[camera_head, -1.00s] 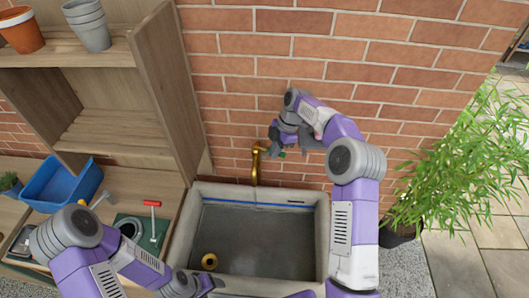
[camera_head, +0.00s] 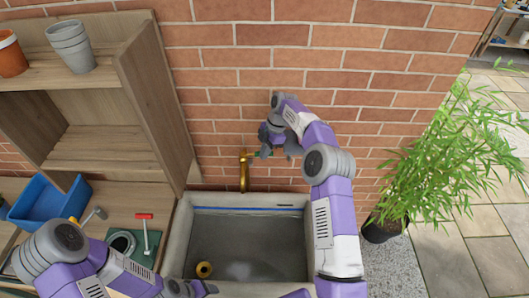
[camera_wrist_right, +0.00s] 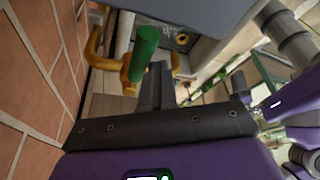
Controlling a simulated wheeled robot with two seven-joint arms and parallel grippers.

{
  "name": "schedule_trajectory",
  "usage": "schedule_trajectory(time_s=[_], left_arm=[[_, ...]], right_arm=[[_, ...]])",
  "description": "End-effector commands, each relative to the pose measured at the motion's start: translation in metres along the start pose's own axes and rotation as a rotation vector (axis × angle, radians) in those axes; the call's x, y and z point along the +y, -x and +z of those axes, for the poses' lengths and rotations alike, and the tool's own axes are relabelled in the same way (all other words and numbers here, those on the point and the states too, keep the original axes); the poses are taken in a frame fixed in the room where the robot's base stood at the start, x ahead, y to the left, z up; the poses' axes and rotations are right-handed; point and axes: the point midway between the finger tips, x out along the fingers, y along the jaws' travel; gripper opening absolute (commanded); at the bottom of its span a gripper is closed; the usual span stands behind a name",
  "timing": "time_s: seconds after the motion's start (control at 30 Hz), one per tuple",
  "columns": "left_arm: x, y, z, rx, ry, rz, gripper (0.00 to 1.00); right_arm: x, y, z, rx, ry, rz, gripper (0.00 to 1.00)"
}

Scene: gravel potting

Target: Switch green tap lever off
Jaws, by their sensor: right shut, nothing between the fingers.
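The brass tap (camera_head: 243,172) stands at the brick wall over the back edge of the sink. Its green lever (camera_head: 264,154) shows only as a small patch, partly covered by my right gripper (camera_head: 270,147). In the right wrist view the green lever (camera_wrist_right: 143,52) sticks up from the yellow metal tap (camera_wrist_right: 100,62). The fingers of my right gripper (camera_wrist_right: 163,80) are shut and empty, close beside the lever; I cannot tell whether they touch it. My left gripper (camera_head: 192,288) is low at the sink's front left, cut off by the picture's bottom edge.
The grey sink (camera_head: 178,238) has a brass ring (camera_head: 204,269) inside. The brick wall (camera_head: 340,60) is close behind my right gripper. A wooden shelf (camera_head: 155,90) with pots stands left, above a blue tray (camera_head: 45,200) and a red-handled tool (camera_head: 145,232). A leafy plant (camera_head: 440,160) stands right.

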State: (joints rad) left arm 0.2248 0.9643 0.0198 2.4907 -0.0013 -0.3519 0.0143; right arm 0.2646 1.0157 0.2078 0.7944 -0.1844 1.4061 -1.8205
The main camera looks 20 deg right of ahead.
Motion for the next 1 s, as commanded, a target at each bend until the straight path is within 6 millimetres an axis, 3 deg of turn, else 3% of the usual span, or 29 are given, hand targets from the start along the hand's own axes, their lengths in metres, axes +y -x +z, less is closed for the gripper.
schedule_trajectory(time_s=[0.37, 0.7, 1.0], left_arm=[[0.0, 0.0, 0.0, 0.0, 0.0, 0.0, 0.67], [-0.001, -0.002, 0.0, 0.0, 0.0, 0.0, 0.67], [0.0, 0.0, 0.0, 0.0, 0.0, 0.0, 0.67]], right_arm=[[0.004, 0.009, 0.005, -0.016, -0.004, 0.026, 0.0], [0.0, 0.057, 0.0, -0.01, -0.001, 0.017, 0.0], [-0.003, 0.077, -0.003, -0.005, 0.001, 0.006, 0.0]])
